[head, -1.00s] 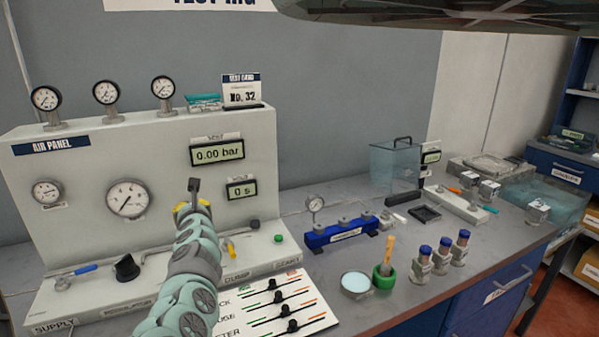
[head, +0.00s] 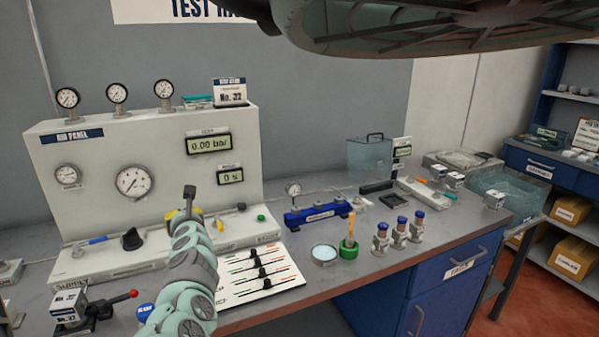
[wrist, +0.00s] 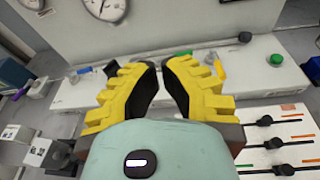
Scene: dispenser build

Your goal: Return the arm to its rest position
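My arm rises from the bottom of the head view in front of the air panel (head: 110,165). My gripper (head: 181,213) is small there and mostly hidden behind the wrist. In the wrist view the yellow fingers of my gripper (wrist: 160,66) have black pads. A narrow empty gap separates their tips, and they hold nothing. The gripper points at the panel's lower ledge, apart from it as far as I can tell.
The slider board (head: 262,273) lies right of my arm. A lever fixture (head: 82,308) stands at lower left. A blue manifold (head: 315,214), green cup (head: 349,250) and blue-capped bottles (head: 400,232) stand further right. Bare bench (head: 400,262) shows at the front edge.

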